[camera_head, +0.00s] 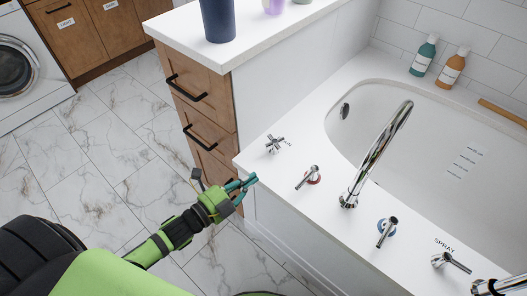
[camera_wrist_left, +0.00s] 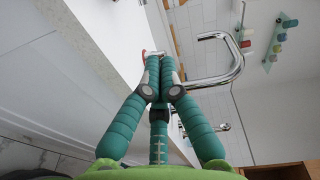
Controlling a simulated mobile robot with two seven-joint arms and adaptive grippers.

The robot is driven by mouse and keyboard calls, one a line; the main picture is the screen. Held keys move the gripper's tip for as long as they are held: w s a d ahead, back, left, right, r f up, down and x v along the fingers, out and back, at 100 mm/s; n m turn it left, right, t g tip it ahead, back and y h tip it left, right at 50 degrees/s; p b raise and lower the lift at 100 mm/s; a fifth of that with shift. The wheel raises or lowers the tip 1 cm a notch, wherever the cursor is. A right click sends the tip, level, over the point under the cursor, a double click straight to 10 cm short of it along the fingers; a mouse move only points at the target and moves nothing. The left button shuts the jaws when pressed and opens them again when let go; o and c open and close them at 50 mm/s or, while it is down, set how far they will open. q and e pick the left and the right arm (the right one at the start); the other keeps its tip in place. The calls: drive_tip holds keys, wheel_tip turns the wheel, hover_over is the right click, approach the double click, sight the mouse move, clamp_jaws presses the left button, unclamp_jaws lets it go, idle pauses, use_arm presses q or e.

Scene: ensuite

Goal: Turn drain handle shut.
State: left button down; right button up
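The drain handle (camera_head: 273,143) is a chrome cross-shaped knob on the white tub deck, near its left corner, with a partly hidden label ending in "IN" beside it. My left gripper (camera_head: 250,181), green with teal fingers, is in front of the deck's front edge, below and left of the handle and apart from it. In the left wrist view its fingers (camera_wrist_left: 160,65) come together at the tips with nothing seen between them. I cannot make out the drain handle in that view. My right gripper is not in view.
A red-ringed lever (camera_head: 309,177), a tall chrome spout (camera_head: 378,150), a blue-ringed lever (camera_head: 388,232) and a spray lever (camera_head: 450,262) stand along the deck. The bathtub (camera_head: 440,140) lies behind. A wooden drawer cabinet (camera_head: 198,100) stands left of the deck. The marble floor is clear.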

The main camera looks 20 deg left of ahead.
sight(274, 146)
use_arm(q)
drive_tip(key=b+x, duration=0.1)
drive_tip(key=x, duration=0.8)
drive_tip(key=shift+w+d, duration=0.1)
drive_tip(key=shift+w, duration=0.05)
drive_tip(key=shift+w+a+f, duration=0.2)
drive_tip(key=shift+w+a, duration=0.35)
drive_tip(key=shift+w, duration=0.05)
drive_tip(key=shift+w+a+f, duration=0.2)
drive_tip(key=shift+w+a, duration=0.3)
drive_tip(key=shift+w, duration=0.1)
drive_tip(key=shift+w+a, duration=0.25)
drive_tip(key=shift+a, duration=0.1)
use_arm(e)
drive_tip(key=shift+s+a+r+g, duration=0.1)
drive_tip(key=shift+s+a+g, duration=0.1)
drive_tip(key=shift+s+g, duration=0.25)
use_arm(q)
drive_tip(key=shift+a+h+b, duration=0.2)
drive_tip(key=shift+h+b, duration=0.1)
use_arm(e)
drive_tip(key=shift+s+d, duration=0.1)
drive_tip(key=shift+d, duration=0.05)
use_arm(q)
drive_tip(key=shift+m+g, duration=0.3)
drive_tip(key=shift+m, duration=0.1)
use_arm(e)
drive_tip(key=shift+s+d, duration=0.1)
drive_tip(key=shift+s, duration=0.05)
